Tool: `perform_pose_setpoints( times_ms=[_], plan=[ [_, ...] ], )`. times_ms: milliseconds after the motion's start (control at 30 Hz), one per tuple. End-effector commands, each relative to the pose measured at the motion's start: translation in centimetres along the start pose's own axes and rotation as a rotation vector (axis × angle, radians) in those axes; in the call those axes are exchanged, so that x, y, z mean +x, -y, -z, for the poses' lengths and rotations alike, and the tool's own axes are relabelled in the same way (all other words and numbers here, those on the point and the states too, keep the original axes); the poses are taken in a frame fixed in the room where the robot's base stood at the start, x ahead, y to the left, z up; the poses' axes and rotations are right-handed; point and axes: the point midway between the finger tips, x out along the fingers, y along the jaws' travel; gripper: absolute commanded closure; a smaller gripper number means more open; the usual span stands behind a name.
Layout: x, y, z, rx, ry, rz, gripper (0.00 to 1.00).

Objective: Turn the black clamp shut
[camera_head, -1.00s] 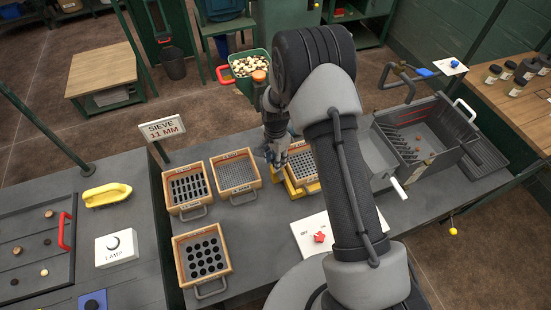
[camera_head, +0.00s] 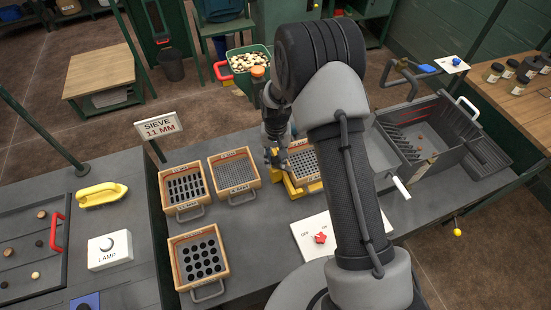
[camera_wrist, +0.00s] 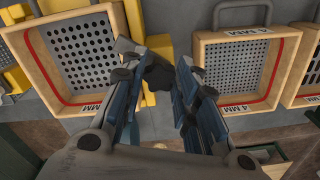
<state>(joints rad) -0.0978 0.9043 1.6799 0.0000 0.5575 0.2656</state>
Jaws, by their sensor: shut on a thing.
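The black clamp (camera_wrist: 160,76) shows in the wrist view at the edge of the yellow frame (camera_wrist: 158,52), beside a wooden-framed sieve (camera_wrist: 43,72). My gripper (camera_wrist: 157,80) has its two blue-grey fingers on either side of the clamp's dark knob and is shut on it. The fingers hide part of the clamp, so its exact angle is hard to tell. In the head view my gripper (camera_head: 277,160) is at the left side of the yellow frame (camera_head: 291,188). The clamp cannot be made out clearly there.
Other sieves, one (camera_head: 234,176) just left of the yellow frame, lie on the grey bench. A red switch (camera_head: 320,238) on a white plate is in front. A sign (camera_head: 158,127) reads "SIEVE 11 MM". A green bin (camera_head: 250,64) stands behind.

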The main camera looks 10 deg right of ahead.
Motion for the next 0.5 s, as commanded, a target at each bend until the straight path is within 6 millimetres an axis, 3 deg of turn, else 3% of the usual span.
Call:
perform_pose_setpoints(
  times_ms=[500],
  plan=[
    [0.05,-0.18,0.03,-0.459,0.000,0.000,0.96]
  ],
)
